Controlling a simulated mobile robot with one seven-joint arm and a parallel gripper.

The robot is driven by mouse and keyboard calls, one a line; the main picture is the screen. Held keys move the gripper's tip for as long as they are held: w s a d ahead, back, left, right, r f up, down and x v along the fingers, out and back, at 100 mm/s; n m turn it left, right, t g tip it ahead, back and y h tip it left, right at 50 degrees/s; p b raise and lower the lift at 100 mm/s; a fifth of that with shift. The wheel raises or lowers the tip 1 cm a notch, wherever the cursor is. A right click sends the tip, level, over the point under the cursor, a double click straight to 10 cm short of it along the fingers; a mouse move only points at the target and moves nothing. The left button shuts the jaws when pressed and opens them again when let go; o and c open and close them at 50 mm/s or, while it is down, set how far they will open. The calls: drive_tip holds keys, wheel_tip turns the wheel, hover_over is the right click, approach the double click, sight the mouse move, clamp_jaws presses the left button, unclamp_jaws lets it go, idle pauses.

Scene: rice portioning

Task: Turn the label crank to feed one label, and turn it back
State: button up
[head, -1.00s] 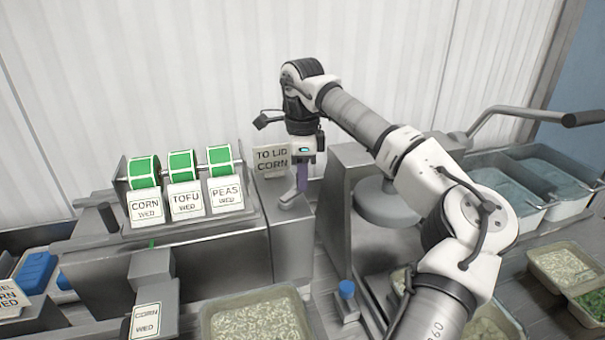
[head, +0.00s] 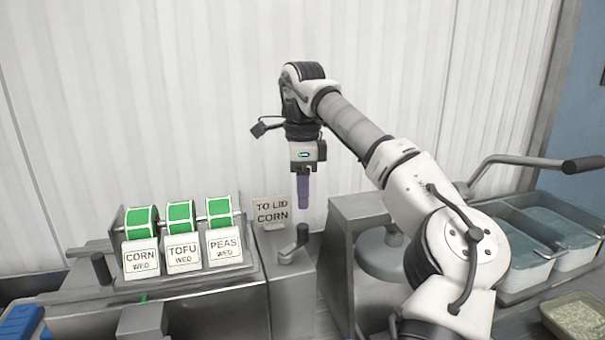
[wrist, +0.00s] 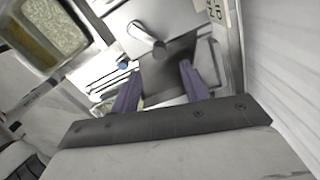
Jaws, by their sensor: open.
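The grey label crank (head: 294,245) stands on the metal housing right of the label rolls, its knob end up. It also shows in the wrist view (wrist: 147,38), ahead of my fingers. My gripper (head: 304,206) is above the crank and slightly to its right, pointing down and apart from it. In the wrist view my gripper (wrist: 160,72) has its two purple fingers spread with nothing between them. Green-edged label rolls (head: 181,217) sit on a spindle above the cards CORN (head: 141,260), TOFU (head: 183,251) and PEAS (head: 225,245).
A sign TO LID CORN (head: 271,213) stands behind the crank. A grey press-like machine (head: 350,265) is close on the right, with a long lever (head: 530,162). A ribbed wall is behind.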

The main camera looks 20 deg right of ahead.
wheel_tip(320, 180, up, 5)
idle(0.4)
